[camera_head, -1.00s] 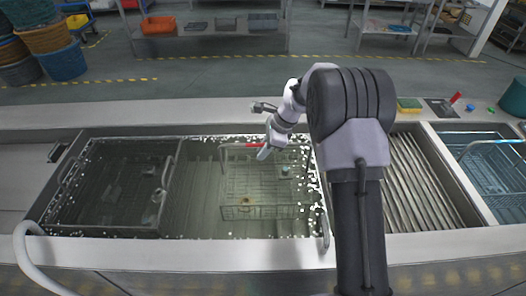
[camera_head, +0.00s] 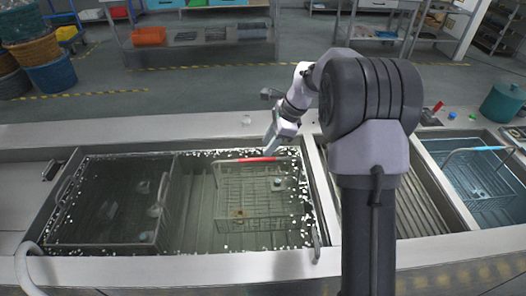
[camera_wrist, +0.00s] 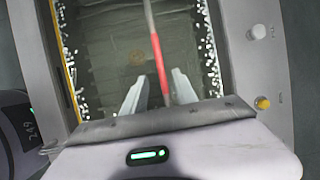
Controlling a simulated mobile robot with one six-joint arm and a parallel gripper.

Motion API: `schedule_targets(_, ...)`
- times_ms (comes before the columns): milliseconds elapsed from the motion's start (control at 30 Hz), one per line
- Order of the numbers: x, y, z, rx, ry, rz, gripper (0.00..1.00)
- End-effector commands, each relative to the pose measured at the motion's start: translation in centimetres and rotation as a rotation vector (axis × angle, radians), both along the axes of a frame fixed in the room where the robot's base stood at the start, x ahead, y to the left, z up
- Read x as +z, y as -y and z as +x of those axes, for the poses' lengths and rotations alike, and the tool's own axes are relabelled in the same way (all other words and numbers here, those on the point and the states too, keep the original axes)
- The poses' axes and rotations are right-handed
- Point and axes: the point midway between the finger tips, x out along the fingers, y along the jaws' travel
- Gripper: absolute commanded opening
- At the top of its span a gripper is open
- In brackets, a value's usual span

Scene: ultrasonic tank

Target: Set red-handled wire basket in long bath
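The red-handled wire basket (camera_head: 250,205) stands in the right part of the long bath (camera_head: 190,225), under the water surface, with a few small parts in it. Its red handle (camera_head: 244,160) runs level above it. My gripper (camera_head: 270,150) is at the handle's right end. In the wrist view my gripper (camera_wrist: 160,90) has its two fingers apart, and the red handle (camera_wrist: 154,45) runs between them with visible gaps. Whether the fingers are level with the handle or just above it I cannot tell.
A second basket or insert (camera_head: 110,205) fills the bath's left part. To the right are a ribbed drainer (camera_head: 420,210) and a blue bath with a blue-handled basket (camera_head: 480,185). A green pot (camera_head: 502,102) stands on the right rear ledge. A white hose (camera_head: 28,265) curves at the front left.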

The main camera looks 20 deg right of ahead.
Motion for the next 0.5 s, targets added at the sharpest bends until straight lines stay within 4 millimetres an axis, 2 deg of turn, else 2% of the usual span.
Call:
schedule_targets(67, 1.9, -0.4, -0.8, 0.040, 0.027, -0.018, 0.34)
schedule_targets(167, 7.3, -2.3, -4.6, 0.202, 0.127, -0.093, 0.34)
schedule_targets(200, 9.7, -3.3, -7.1, 0.297, 0.181, -0.139, 0.34)
schedule_targets(267, 12.9, -4.7, -11.4, 0.449, 0.266, -0.213, 0.34)
schedule_targets(300, 14.3, -5.6, -14.5, 0.550, 0.321, -0.264, 0.34)
schedule_targets(400, 16.2, -7.1, -22.0, 0.788, 0.446, -0.391, 0.34)
schedule_targets(500, 15.8, -7.8, -27.9, 0.982, 0.541, -0.502, 0.34)
